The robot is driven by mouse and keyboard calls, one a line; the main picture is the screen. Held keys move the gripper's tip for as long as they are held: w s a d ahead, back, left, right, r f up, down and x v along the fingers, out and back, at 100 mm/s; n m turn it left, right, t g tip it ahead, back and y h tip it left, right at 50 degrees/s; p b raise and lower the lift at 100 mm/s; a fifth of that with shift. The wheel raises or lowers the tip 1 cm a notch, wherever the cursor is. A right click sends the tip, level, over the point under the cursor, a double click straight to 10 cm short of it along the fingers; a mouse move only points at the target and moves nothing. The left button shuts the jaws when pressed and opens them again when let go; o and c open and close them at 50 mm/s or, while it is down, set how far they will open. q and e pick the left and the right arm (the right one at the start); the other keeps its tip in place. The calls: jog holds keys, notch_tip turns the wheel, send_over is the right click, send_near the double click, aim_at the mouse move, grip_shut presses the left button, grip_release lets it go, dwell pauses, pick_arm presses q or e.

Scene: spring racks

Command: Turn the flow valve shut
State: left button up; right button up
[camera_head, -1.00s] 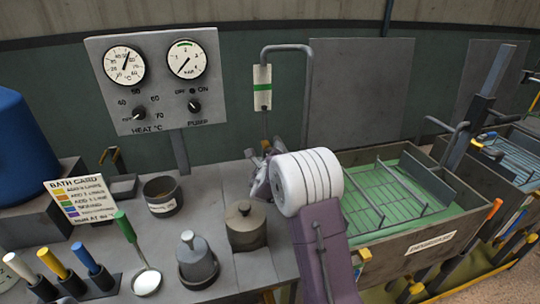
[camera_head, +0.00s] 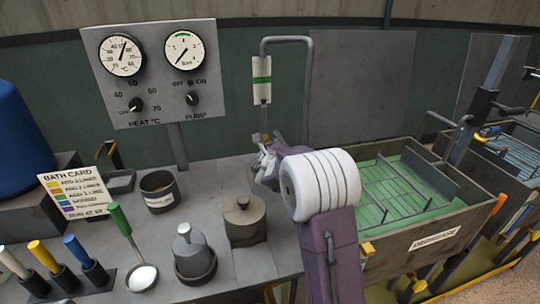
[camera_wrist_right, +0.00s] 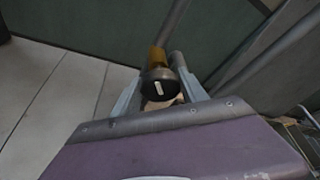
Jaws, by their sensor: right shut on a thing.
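The flow valve (camera_wrist_right: 158,84) shows in the right wrist view as a round black knob with a white mark, on a brass-coloured body by a grey pipe. The white mark stands close to upright in that view, tilted slightly. My left gripper is out of view.
A gauge panel (camera_head: 150,105) with heat and pump knobs stands behind the bench (camera_head: 150,230). A pale tube with a green band (camera_head: 262,92) hangs above the gripper. A green-lined tank (camera_head: 450,230) stands right.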

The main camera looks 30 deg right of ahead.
jog(key=m+y+b, duration=0.1)
jog(key=b, duration=0.2)
jog(key=m+y+b, duration=0.1)
jog(key=m+b, duration=0.1)
jog(key=b, duration=0.1)
jog(key=shift+d+f+b, duration=0.1)
jog(key=shift+f+b, duration=0.2)
jog(key=shift+b, duration=0.1)
jog(key=shift+r+m+y+b, duration=0.1)
jog(key=shift+m+y+b, duration=0.3)
jog(key=shift+b, duration=0.2)
jog(key=shift+r+m+y+b, duration=0.15)
jog(key=shift+m+y+b, duration=0.25)
jog(key=shift+m, duration=0.2)
jog(key=o, duration=1.3)
jog(key=shift+c, duration=0.2)
jog(key=shift+o, duration=0.3)
jog(key=shift+r, duration=0.1)
jog(key=shift+r, duration=0.1)
